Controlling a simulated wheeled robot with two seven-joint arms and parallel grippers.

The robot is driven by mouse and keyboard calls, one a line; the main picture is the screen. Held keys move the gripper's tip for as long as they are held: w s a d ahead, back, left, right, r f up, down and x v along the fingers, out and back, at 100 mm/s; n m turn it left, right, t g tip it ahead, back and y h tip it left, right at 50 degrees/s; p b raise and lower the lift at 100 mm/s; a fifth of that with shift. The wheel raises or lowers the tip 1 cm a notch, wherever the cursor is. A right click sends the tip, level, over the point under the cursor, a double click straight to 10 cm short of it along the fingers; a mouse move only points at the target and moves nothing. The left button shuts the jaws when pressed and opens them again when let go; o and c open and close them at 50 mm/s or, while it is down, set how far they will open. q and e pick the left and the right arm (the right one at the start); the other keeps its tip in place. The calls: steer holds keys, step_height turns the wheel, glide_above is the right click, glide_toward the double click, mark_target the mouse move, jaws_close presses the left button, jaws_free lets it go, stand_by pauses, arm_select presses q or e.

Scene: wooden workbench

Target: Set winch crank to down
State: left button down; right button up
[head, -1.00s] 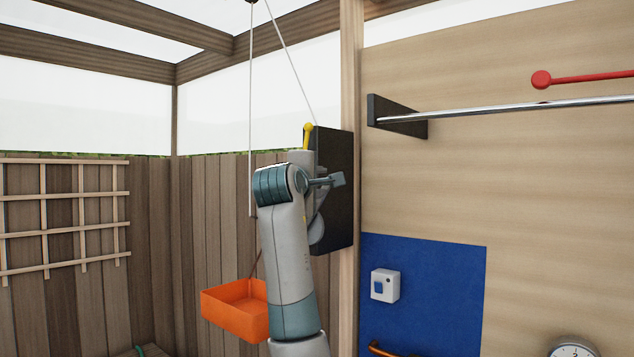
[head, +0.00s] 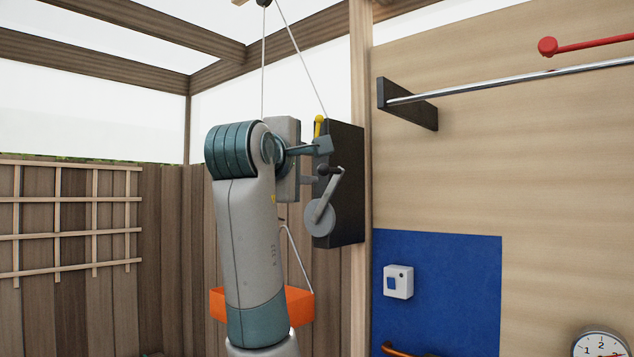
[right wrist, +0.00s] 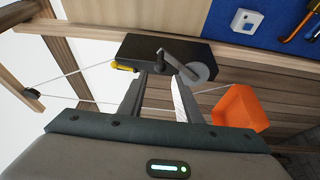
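The winch (head: 346,215) is a black board on a wooden post with a grey round hub. Its grey crank (head: 331,193) runs from the hub up and slightly right to a dark handle (head: 326,170). My right gripper (head: 317,163) is at the height of this handle, on its left side. In the right wrist view its two fingers (right wrist: 159,82) are apart, with the dark handle (right wrist: 160,55) in line with the gap. I cannot tell whether the handle is between the fingertips. A yellow lever (head: 318,126) is at the board's top. My left gripper is not in view.
An orange bin (head: 300,304) is partly behind my right arm. Ropes (head: 299,60) run overhead to a pulley. A metal rail (head: 500,84), a red lever (head: 590,42), a blue panel (head: 440,320) with a white switch box (head: 398,281), and a dial (head: 601,345) are right of the post.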

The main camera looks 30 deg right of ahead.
steer(key=v, duration=0.2)
steer(key=shift+s+a+b, duration=0.25)
steer(key=shift+b, duration=0.1)
